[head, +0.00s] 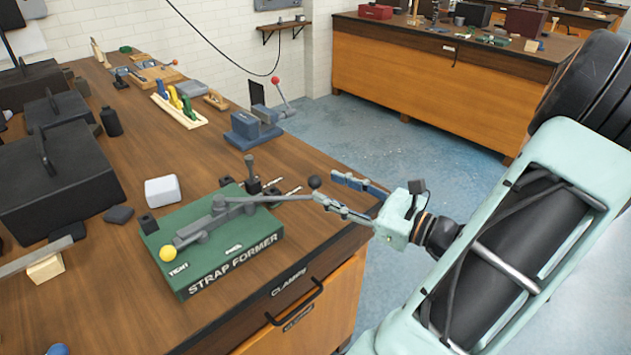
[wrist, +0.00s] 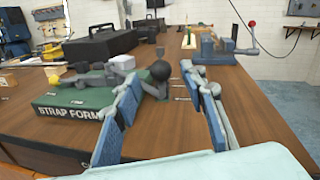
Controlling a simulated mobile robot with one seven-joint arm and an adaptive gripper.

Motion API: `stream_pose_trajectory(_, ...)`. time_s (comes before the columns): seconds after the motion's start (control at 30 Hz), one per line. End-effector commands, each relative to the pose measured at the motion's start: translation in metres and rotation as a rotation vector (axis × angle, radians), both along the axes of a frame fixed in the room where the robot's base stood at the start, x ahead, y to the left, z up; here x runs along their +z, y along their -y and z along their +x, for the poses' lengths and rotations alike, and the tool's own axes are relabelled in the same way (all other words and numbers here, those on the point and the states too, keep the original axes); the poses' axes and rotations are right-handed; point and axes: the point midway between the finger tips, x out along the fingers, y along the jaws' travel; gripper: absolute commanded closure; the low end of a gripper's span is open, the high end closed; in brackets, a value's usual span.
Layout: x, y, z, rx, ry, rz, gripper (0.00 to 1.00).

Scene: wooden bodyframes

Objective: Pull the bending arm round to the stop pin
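The strap former has a green base (head: 235,257) lettered "STRAP FORMER" near the bench's right edge. It also shows in the wrist view (wrist: 70,108). A grey lever with a yellow ball (head: 167,253) lies at the front left.
A blue-grey vise (head: 252,130) with a red-knobbed lever stands behind the former. A white block (head: 162,190) lies to its left, and dark boxes (head: 60,180) fill the bench's left side. The bench's right edge lies under my gripper, with open floor beyond.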

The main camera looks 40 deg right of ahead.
Motion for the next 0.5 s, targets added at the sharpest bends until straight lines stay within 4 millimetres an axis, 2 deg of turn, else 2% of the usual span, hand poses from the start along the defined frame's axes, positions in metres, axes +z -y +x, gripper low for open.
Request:
stream_pose_trajectory(0.1, 0.0, -0.007, 0.021, 0.003, 0.0, 0.0, 0.61)
stream_pose_trajectory(0.2, 0.0, -0.01, 0.034, 0.002, 0.001, 0.0, 0.61)
stream_pose_trajectory(0.33, 0.0, -0.013, 0.045, 0.002, 0.0, 0.0, 0.61)
stream_pose_trajectory(0.5, -0.001, -0.014, 0.048, 0.0, -0.001, 0.0, 0.61)
